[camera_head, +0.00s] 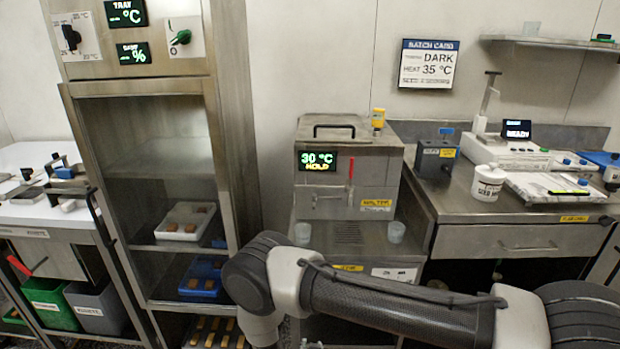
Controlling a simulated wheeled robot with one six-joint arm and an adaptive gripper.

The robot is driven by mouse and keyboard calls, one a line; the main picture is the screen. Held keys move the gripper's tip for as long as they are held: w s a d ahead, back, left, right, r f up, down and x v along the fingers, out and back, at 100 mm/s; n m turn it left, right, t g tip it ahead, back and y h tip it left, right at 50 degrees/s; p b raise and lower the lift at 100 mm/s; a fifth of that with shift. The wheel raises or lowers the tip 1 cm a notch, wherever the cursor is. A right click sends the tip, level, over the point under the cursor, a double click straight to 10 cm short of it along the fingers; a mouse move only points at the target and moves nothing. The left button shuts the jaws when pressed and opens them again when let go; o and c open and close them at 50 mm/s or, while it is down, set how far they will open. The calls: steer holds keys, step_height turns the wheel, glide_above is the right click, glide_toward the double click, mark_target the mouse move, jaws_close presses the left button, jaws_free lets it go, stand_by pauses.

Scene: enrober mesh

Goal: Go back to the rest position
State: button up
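My arm lies across the lower part of the head view, from the right edge to the lower middle. Its near end bends downward at the lower middle, in front of the cabinet and the melter stand. My gripper is below the picture's edge, so I cannot see its fingers or whether it holds anything.
A steel cabinet (228,120) with a white tray (199,216) and a blue tray (212,274) stands left of my arm. The melter (382,165) reads 30 °C. A bench (465,239) is at right, a white table (24,156) at left.

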steer(key=s+a+r+n+g, duration=0.3)
steer(key=s+r+n+g, duration=0.15)
steer(key=r+g, duration=0.45)
steer(key=s+d+r+n+g, duration=0.1)
steer(key=d+r, duration=0.3)
steer(key=r, duration=0.7)
steer(key=s+d+r+g, duration=0.15)
steer(key=d+r, duration=0.25)
steer(key=r, duration=0.6)
steer(key=s+d+r+m+t, duration=0.1)
steer(key=s+d+r+t, duration=0.1)
steer(key=d+r, duration=0.8)
steer(key=s+d+r+m+t, duration=0.1)
steer(key=s+d+r, duration=0.4)
steer(key=d+r, duration=0.5)
steer(key=s+d+r+m+t, duration=0.1)
steer(key=s+d+r+t, duration=0.2)
steer(key=d+r, duration=0.8)
step_height(320, 180, up, 4)
steer(key=shift+s+r+h, duration=0.1)
steer(key=shift+s+h, duration=0.2)
steer(key=shift+s, duration=0.1)
